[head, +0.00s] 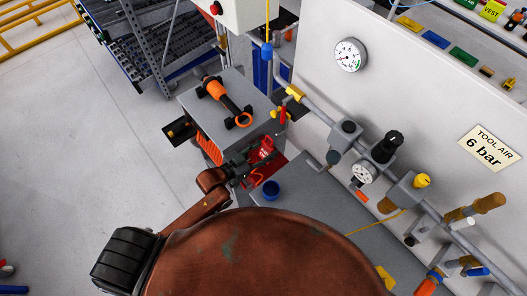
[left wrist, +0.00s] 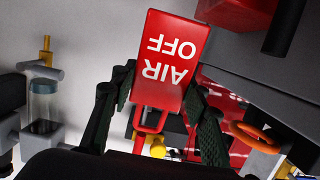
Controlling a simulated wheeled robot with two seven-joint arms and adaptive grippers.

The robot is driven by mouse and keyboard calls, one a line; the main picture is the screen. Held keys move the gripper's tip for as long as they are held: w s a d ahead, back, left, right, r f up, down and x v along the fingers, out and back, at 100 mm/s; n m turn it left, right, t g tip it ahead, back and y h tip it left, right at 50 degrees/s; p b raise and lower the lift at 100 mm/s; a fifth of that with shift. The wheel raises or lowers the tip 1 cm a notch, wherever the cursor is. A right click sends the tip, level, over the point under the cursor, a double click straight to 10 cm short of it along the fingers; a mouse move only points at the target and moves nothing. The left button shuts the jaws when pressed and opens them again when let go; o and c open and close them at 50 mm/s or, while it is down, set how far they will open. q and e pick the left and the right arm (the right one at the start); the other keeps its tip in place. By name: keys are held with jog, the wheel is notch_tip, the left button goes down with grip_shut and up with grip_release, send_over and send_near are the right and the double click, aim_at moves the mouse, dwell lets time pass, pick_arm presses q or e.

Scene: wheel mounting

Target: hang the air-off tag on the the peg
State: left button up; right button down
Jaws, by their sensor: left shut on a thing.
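The red air-off tag (head: 262,149) is in my left gripper (head: 240,168), above the bench beside the grey cabinet. In the left wrist view the tag (left wrist: 172,58) shows its white "AIR OFF" lettering upside down. The two dark fingers of the left gripper (left wrist: 163,100) close on it from both sides. A red loop hangs below the tag's lettered plate in that view. I cannot clearly make out the peg in either view. My right gripper is not in view.
A grey cabinet (head: 225,104) carries an orange and black tool (head: 224,98). An air pipe with gauges and valves (head: 346,131) runs along the wall to the right.

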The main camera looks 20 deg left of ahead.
pick_arm(q)
jog(key=b+x, duration=0.2)
jog(key=x, duration=0.4)
jog(key=shift+w, duration=0.2)
dwell(0.6)
jog(key=shift+d, duration=0.1)
dwell(0.4)
jog(key=o, duration=1.3)
jog(key=shift+o, duration=0.2)
jog(key=shift+f, duration=0.1)
